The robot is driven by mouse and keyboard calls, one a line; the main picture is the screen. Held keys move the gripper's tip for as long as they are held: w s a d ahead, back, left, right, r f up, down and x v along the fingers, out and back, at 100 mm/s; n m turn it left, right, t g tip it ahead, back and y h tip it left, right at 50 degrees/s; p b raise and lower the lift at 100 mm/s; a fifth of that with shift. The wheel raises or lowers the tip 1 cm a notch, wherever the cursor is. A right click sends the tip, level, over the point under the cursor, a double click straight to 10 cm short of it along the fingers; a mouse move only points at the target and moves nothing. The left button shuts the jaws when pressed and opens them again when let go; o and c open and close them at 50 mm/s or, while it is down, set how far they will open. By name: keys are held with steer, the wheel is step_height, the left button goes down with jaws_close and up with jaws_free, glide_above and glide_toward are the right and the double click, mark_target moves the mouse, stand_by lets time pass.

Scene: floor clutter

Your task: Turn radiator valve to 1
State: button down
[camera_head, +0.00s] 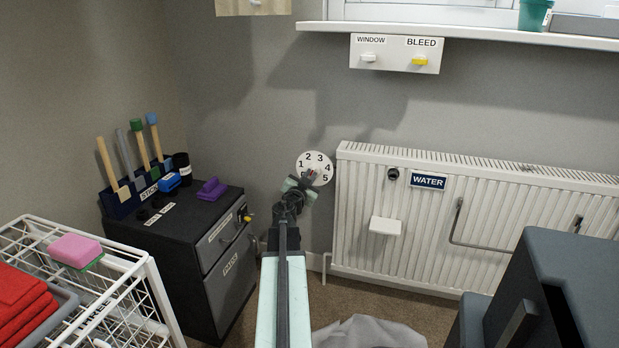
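The radiator valve is a round white dial (319,159) with the numbers 1 to 5 around it. It sits beside the upper left end of the white radiator (365,235). My arm reaches up from the bottom centre. My gripper (305,180) is at the dial and overlaps its lower part. A small reddish bit shows at the dial's centre, just above the gripper. The knob itself is mostly hidden, so its setting cannot be read. I cannot tell whether the fingers are closed on it.
A dark cabinet (190,235) with a stick rack (121,203) stands to the left. A white wire basket (148,290) with a pink sponge (75,249) is at front left. A dark box-like object (570,285) fills the lower right. Grey cloth (368,333) lies on the carpet.

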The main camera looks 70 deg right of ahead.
steer(key=shift+n, duration=0.4)
steer(key=n, duration=0.4)
steer(key=shift+n, duration=0.3)
steer(key=n, duration=0.4)
steer(key=shift+w+n, duration=0.1)
steer(key=shift+n, duration=0.2)
steer(key=n, duration=0.5)
steer(key=shift+f+n, duration=0.1)
steer(key=shift+n, duration=2.2)
steer(key=c, duration=1.5)
jaws_free()
steer(key=shift+w, duration=0.1)
steer(key=shift+a, duration=0.15)
